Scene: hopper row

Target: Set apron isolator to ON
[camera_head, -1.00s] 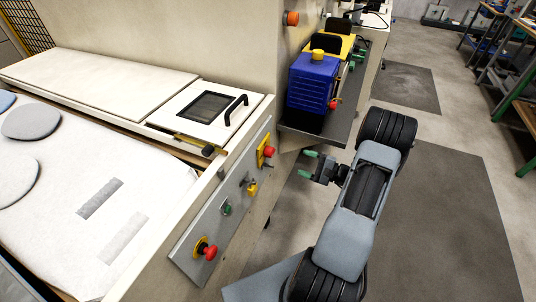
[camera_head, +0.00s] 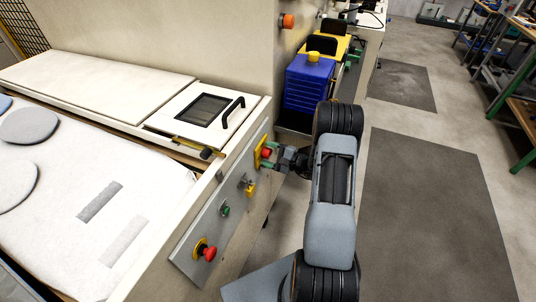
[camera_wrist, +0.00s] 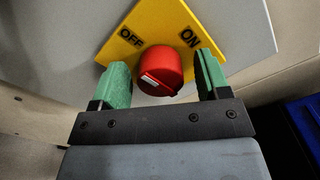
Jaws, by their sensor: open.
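The apron isolator is a red rotary knob (camera_wrist: 160,70) on a yellow plate (camera_wrist: 155,24) marked OFF on the left and ON on the right in the wrist view. A white mark on the knob's lower left face shows. My gripper (camera_wrist: 162,78) is open, with one green fingertip on each side of the knob and gaps between them and it. In the head view the yellow plate (camera_head: 261,150) is on the sloping grey panel, and my gripper (camera_head: 269,154) is at the knob, partly covering it.
Lower on the grey panel (camera_head: 190,242) are a red mushroom button (camera_head: 210,254), a green button (camera_head: 225,210) and a yellow padlock-like piece (camera_head: 250,190). A blue box (camera_head: 306,84) stands behind my arm. Open floor lies to the right.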

